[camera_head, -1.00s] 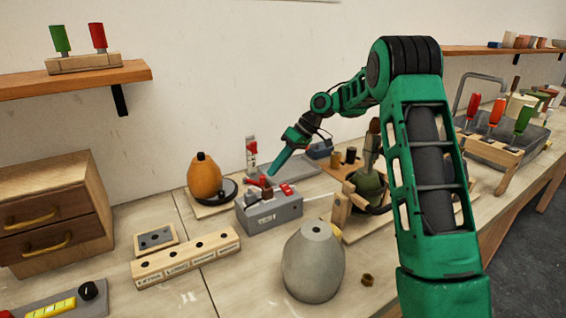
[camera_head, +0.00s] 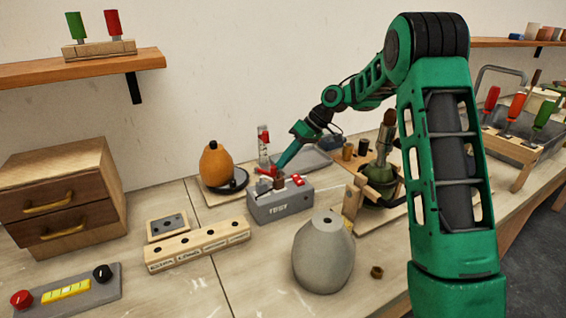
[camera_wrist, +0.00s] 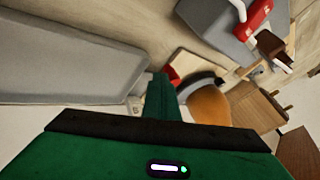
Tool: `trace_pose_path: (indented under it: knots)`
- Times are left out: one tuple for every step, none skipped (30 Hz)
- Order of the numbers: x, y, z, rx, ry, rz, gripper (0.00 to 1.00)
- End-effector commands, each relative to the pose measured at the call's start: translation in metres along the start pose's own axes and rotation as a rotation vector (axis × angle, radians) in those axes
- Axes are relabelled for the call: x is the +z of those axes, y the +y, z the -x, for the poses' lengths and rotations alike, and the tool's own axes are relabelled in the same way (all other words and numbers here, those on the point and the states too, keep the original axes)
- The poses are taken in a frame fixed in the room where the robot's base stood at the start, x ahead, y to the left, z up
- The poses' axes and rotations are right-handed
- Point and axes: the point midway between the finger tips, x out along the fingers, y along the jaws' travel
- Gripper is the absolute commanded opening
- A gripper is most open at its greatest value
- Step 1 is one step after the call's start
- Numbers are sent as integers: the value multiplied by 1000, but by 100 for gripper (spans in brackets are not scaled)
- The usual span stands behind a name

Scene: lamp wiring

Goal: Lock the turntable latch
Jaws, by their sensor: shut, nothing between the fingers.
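The turntable (camera_head: 236,187) is a dark disc on a wooden base, at the back middle of the bench. An orange gourd-shaped body (camera_head: 216,167) stands on it. A small red part (camera_head: 265,171), perhaps the latch, shows at the turntable's right side. My gripper (camera_head: 277,169) is shut and empty, pointing down and left close to this red part. In the wrist view the finger (camera_wrist: 160,82) ends right beside a red part (camera_wrist: 173,74), with the orange body (camera_wrist: 209,107) just to the right. I cannot tell whether they touch or whether the latch is locked.
The grey TEST box (camera_head: 281,204) with a red switch stands just in front of my gripper. A grey lamp body (camera_head: 323,258) is nearer, and a green vise-like fixture (camera_head: 381,186) is to the right. A grey tray (camera_head: 308,160) lies behind.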

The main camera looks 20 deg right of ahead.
Motion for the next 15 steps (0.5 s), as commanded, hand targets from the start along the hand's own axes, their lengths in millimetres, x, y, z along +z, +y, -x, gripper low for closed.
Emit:
trace_pose_path:
  knots:
    - [0, -1, 0, 3, 3, -5, 0]
    - [0, -2, 0, 5, 5, -9, 0]
    - [1, -2, 0, 9, 8, -16, 0]
    - [2, -3, 0, 11, 11, -23, 0]
    - [3, -3, 0, 16, 15, -30, 0]
    - [3, -5, 0, 22, 22, -41, 0]
    - [4, -6, 0, 26, 27, -50, 0]
    - [4, -7, 0, 32, 32, -61, 0]
    - [5, -9, -1, 40, 41, -77, 0]
    - [6, -10, -1, 47, 48, -90, 0]
    - [7, -12, -1, 56, 55, -104, 0]
    - [8, -14, -2, 66, 66, -124, 0]
    - [9, -16, -3, 75, 75, -141, 0]
    - [10, -18, -3, 85, 85, -159, 0]
    - [11, -20, -4, 85, 85, -162, 0]
